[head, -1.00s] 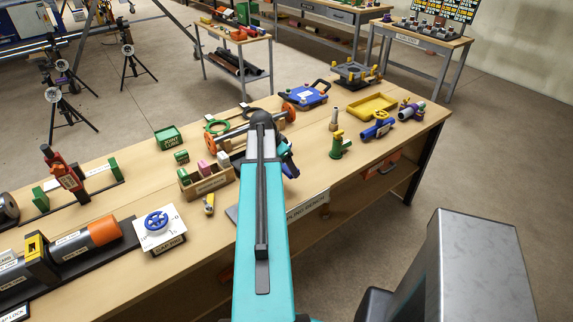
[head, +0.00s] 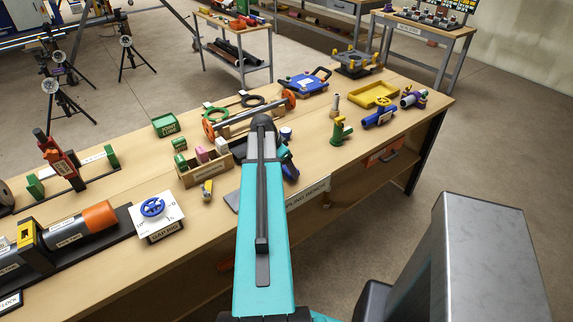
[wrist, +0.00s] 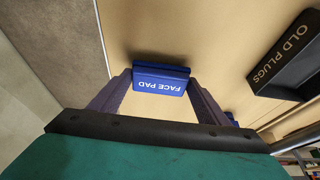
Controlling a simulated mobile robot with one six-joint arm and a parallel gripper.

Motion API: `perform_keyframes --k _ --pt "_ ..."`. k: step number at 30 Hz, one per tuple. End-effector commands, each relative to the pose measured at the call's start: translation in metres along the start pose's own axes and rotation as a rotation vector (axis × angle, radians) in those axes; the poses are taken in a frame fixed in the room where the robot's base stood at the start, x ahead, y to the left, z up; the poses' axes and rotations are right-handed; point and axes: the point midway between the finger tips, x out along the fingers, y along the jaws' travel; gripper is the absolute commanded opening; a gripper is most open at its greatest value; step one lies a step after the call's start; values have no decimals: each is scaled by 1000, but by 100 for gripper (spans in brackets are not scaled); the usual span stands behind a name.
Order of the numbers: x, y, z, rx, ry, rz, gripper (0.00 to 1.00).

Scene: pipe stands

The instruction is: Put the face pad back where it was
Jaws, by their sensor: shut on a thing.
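The face pad (wrist: 160,85) is a blue block with white lettering, upside down in the wrist view. It sits between the two fingers of my gripper (wrist: 159,91), which is shut on it. Pale bench top shows behind the pad; I cannot tell whether they touch. In the head view my arm hides most of the gripper, and only dark and blue parts show beside the arm's end. The pad's former place cannot be made out.
A dark box marked OLD PLUGS (wrist: 285,65) is at right in the wrist view. A green fitting (head: 340,132) stands right. Front bench top between them is partly clear.

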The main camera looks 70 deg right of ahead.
Motion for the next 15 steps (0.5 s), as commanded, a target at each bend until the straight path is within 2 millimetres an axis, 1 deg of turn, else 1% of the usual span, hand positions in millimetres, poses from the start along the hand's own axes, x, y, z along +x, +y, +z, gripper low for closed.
perform_keyframes --k 1,6,15 --pt "5 0 2 0 0 0 45" --pt "11 0 4 0 0 0 45" --pt "12 0 5 0 0 -1 45"
